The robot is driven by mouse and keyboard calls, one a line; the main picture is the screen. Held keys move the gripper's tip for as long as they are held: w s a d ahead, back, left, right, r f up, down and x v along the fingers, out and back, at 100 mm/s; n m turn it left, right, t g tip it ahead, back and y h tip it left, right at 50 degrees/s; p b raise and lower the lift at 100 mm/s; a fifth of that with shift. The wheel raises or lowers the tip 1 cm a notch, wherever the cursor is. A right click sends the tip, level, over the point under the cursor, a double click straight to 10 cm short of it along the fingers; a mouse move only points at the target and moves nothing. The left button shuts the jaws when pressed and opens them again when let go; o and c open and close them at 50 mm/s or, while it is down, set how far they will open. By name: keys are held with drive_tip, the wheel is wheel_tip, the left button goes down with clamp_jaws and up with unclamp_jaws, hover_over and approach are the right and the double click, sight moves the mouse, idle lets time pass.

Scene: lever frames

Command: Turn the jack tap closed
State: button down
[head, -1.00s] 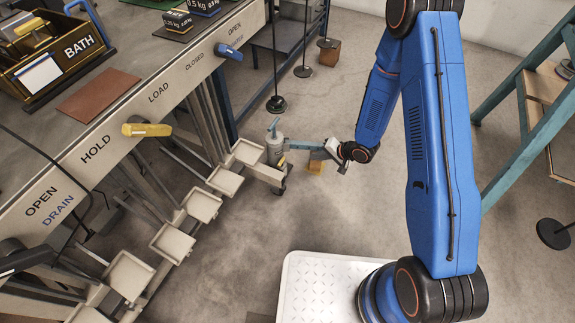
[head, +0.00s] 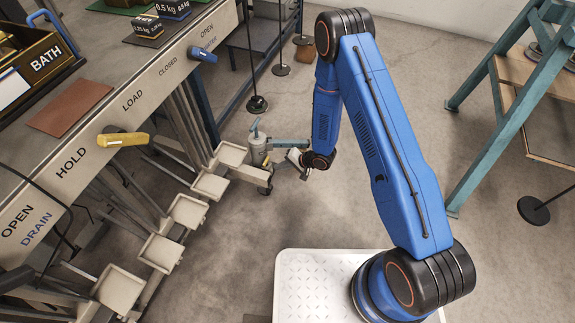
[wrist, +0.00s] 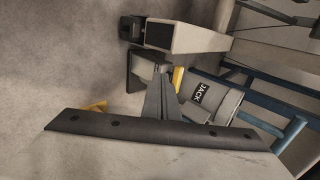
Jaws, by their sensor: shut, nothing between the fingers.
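The jack is a grey cylinder (head: 258,150) with a blue-grey handle on top, at the end of the bench in the head view. Its JACK label and grey body (wrist: 205,98) show in the wrist view, just right of my fingers. A small yellow part (wrist: 178,79) stands between the fingers and the jack; I cannot tell if it is the tap. My gripper (wrist: 162,78) is shut and empty, its fingers close beside the jack's left side. In the head view my gripper (head: 299,160) is right of the jack, below a green-blue bar (head: 289,143).
The bench front carries a yellow lever (head: 123,139) and a blue lever (head: 202,54). Several pale trays (head: 188,210) hang along its lower side. A teal stand (head: 520,100) is at the right. The floor between is mostly clear.

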sight(266, 163)
drive_tip(key=shift+w+a, duration=0.25)
drive_tip(key=shift+a, duration=0.4)
drive_tip(key=shift+w+a, duration=0.2)
drive_tip(key=shift+a, duration=0.4)
drive_tip(key=shift+w+a, duration=0.25)
drive_tip(key=shift+a, duration=0.4)
drive_tip(key=shift+s+a, duration=0.1)
drive_tip(key=shift+a, duration=0.1)
